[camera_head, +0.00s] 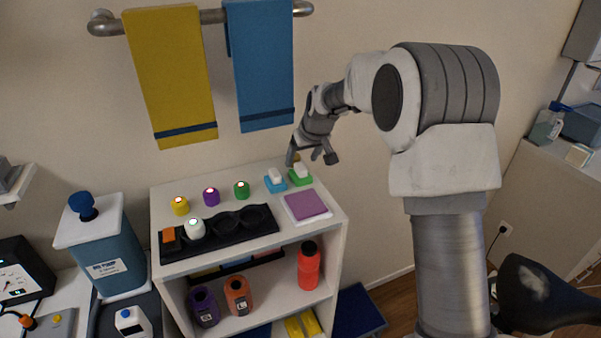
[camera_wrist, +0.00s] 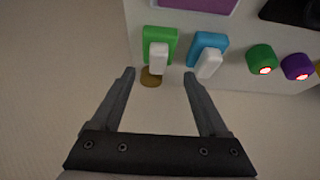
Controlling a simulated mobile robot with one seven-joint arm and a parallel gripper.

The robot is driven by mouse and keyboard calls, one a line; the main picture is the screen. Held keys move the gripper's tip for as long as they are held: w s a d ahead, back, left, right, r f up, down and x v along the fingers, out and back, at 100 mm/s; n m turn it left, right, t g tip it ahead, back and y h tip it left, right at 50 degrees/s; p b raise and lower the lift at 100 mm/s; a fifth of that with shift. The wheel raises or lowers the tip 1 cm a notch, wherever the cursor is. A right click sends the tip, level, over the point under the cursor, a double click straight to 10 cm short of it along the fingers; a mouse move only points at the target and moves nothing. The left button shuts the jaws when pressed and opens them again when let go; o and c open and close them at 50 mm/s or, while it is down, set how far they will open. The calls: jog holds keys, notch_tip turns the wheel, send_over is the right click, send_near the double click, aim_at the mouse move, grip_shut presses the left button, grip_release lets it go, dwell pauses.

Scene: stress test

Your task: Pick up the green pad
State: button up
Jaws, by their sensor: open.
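The green pad (camera_head: 305,181) lies at the back right of the white shelf top, with a white block (camera_head: 301,170) on it. In the wrist view the green pad (camera_wrist: 160,34) is at top centre, and the white block (camera_wrist: 158,57) covers part of it. My gripper (camera_head: 311,158) is at the back edge of the shelf top, near the green pad. In the wrist view my gripper (camera_wrist: 159,76) is open and empty, its fingertips short of the pad and apart from it in the picture.
A blue pad (camera_head: 275,185) with a white block sits close beside the green pad. A purple square (camera_head: 305,205) lies in front. Green (camera_head: 242,189), purple (camera_head: 211,196) and yellow (camera_head: 180,205) knobs stand leftward. A brownish round thing (camera_wrist: 151,77) shows by the edge. Towels (camera_head: 262,65) hang above.

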aim_at(301, 166)
jog(key=shift+d+p+x, duration=0.15)
jog(key=shift+p+x, duration=0.3)
jog(key=shift+x, duration=0.9)
jog(key=shift+d+p+x, duration=0.15)
jog(key=shift+p+x, duration=0.25)
jog(key=shift+x, duration=1)
jog(key=shift+s+f, duration=0.15)
jog(key=shift+s, duration=0.05)
jog(key=shift+c, duration=0.3)
jog(key=c, duration=1.1)
jog(key=shift+o, duration=0.2)
